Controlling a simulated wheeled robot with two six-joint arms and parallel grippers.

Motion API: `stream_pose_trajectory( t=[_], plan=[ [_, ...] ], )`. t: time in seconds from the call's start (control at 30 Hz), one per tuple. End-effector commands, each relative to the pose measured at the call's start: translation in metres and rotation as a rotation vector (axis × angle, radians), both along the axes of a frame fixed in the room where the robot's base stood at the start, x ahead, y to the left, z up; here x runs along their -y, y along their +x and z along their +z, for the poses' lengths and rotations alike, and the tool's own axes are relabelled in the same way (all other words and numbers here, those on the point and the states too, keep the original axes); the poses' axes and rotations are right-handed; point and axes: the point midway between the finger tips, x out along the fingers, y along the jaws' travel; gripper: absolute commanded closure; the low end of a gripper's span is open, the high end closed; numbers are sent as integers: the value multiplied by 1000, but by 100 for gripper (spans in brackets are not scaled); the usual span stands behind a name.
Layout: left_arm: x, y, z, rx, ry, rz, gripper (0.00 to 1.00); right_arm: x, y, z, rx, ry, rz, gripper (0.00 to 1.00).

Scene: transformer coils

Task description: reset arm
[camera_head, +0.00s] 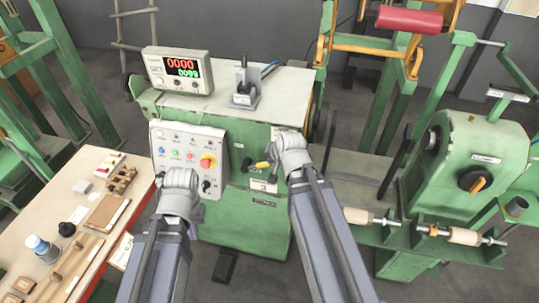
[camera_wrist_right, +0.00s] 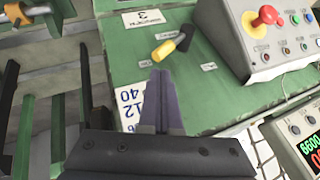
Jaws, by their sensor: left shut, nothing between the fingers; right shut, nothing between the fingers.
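My right arm reaches up to the front of the green winding machine (camera_head: 245,215). My right gripper (camera_wrist_right: 162,78) is shut and empty in the right wrist view, its two dark fingers together. The fingertips point toward a black lever with a yellow tip (camera_wrist_right: 170,48), with a gap visible in the picture. That yellow-tipped lever (camera_head: 262,165) also shows in the head view beside my right wrist. My left gripper (camera_head: 197,214) is shut with nothing in it, mostly hidden behind my left wrist, in front of the machine below the control panel.
The control panel (camera_head: 188,158) has a red emergency button (camera_head: 207,161). A digital counter (camera_head: 178,70) stands on the machine's top. A wooden table (camera_head: 128,205) with small parts lies left. Another green machine (camera_head: 470,165) with a spindle stands right.

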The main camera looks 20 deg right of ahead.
Motion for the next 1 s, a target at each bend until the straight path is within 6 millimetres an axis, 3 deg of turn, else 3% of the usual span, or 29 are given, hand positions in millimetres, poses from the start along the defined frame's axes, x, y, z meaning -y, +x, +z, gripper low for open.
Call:
stream_pose_trajectory(
  t=[0.1,0.67,0.77,0.83,1.0],
  plan=[
    [0,0,11,0,-1,2,100,0,-7,12,2,1,0,100],
    [0,0,9,0,-1,2,100,-3,-7,9,-1,-2,9,100],
    [0,0,-2,0,0,1,100,-21,-14,-8,-45,-28,79,100],
    [0,0,-16,0,0,0,100,-47,-25,-29,-113,-70,185,100],
    [0,0,-51,0,1,-4,100,-114,-75,-83,-327,-212,526,100]
  ],
)
